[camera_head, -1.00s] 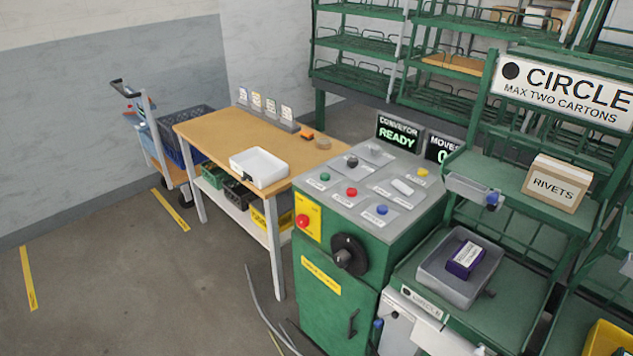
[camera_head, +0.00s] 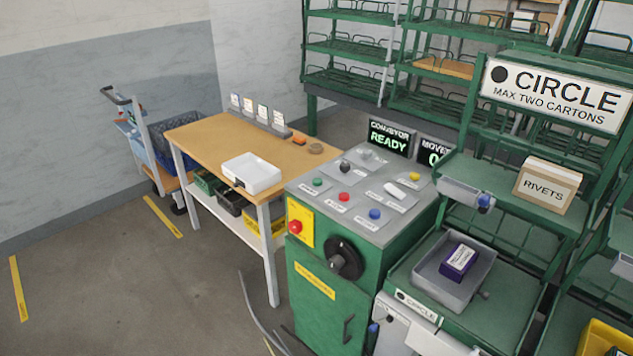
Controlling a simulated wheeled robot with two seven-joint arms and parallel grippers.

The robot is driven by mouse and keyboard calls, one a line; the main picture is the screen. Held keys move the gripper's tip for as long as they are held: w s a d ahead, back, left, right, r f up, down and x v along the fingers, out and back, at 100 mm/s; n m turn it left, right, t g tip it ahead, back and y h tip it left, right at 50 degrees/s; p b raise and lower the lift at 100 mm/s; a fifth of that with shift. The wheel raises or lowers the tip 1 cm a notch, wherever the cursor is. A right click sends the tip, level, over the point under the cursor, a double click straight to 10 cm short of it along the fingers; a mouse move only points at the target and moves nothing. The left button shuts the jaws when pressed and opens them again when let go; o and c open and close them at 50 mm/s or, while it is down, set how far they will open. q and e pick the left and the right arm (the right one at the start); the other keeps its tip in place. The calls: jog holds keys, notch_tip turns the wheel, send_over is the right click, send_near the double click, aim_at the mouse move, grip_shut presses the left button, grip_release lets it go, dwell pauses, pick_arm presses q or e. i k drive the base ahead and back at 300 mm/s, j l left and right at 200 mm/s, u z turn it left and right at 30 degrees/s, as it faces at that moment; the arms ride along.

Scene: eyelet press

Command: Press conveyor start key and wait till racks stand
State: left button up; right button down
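The green control cabinet (camera_head: 317,317) stands at the centre with a grey key panel (camera_head: 345,226) on top. The conveyor display (camera_head: 390,136) reads "READY". The circle rack (camera_head: 478,165) at the right stands still and holds a rivets carton (camera_head: 547,185) and a grey bin (camera_head: 454,270) with a purple box (camera_head: 459,260). Neither gripper shows.
A wooden table (camera_head: 215,137) with a white tray (camera_head: 252,173) stands left of the cabinet. A trolley (camera_head: 172,183) with a blue crate is beyond it. More green racks (camera_head: 345,50) line the back. The floor at the front left is clear apart from yellow strips and a cable.

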aim_at(318, 181)
jog(key=i+j+z, duration=0.15)
jog(key=z, duration=0.55)
jog(key=i+j+z, duration=0.2)
jog(key=j, duration=0.15)
jog(key=j+z, duration=0.2)
jog(key=i+j+z, duration=0.2)
jog(key=j, duration=0.3)
jog(key=i+j, duration=0.1)
jog(key=j, duration=0.45)
jog(key=i+j+z, duration=0.1)
jog(key=j, duration=0.4)
jog(key=i+j, duration=0.1)
jog(key=j, duration=0.45)
jog(key=i+j, duration=0.1)
jog(key=j, duration=0.45)
jog(key=i+j+z, duration=0.1)
jog(key=j, duration=0.4)
